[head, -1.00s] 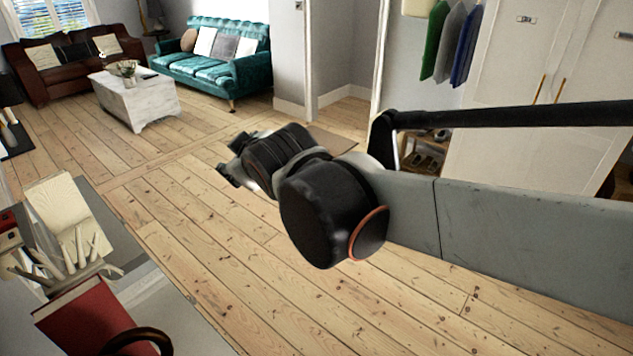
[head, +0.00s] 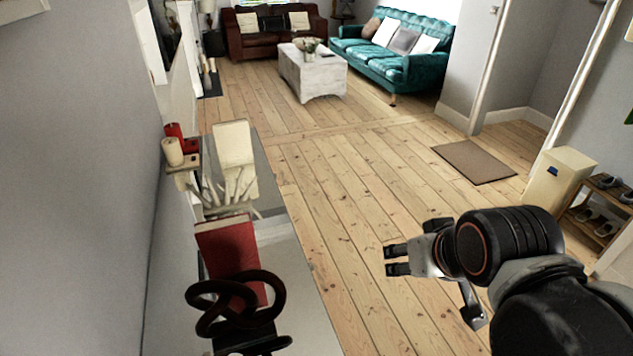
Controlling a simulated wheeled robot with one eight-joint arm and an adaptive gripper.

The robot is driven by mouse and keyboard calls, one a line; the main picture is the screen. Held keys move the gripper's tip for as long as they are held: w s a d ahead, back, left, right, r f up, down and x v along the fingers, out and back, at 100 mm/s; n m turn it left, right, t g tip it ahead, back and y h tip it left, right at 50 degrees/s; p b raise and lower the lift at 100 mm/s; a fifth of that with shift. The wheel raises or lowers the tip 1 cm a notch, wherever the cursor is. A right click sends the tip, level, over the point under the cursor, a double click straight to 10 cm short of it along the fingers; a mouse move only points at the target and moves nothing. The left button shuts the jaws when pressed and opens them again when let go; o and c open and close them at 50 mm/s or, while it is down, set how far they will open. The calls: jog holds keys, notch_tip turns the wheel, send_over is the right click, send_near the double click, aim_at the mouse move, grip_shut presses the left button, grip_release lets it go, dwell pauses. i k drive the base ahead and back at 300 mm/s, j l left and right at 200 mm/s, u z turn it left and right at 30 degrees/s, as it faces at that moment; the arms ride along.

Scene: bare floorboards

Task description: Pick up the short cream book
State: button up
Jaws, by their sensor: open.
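A cream book (head: 235,146) stands, leaning slightly, on the narrow console top at the left in the head view. Its lower part is partly hidden by a pale, branching ornament (head: 232,188) in front of it. My gripper (head: 432,285) is open and empty. It hangs over the bare floor to the right of the console, well apart from the book.
Floorboards are clear between console and doormat (head: 474,161). A shoe rack (head: 598,215) stands right.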

aim_at(232, 137)
jog(key=i+l, duration=0.15)
jog(key=l, duration=0.25)
jog(key=i+l+u, duration=0.1)
jog(key=l, duration=0.35)
jog(key=i+l, duration=0.1)
jog(key=l, duration=0.3)
jog(key=i+l+u, duration=0.4)
jog(key=i+l, duration=0.6)
jog(key=i, duration=0.1)
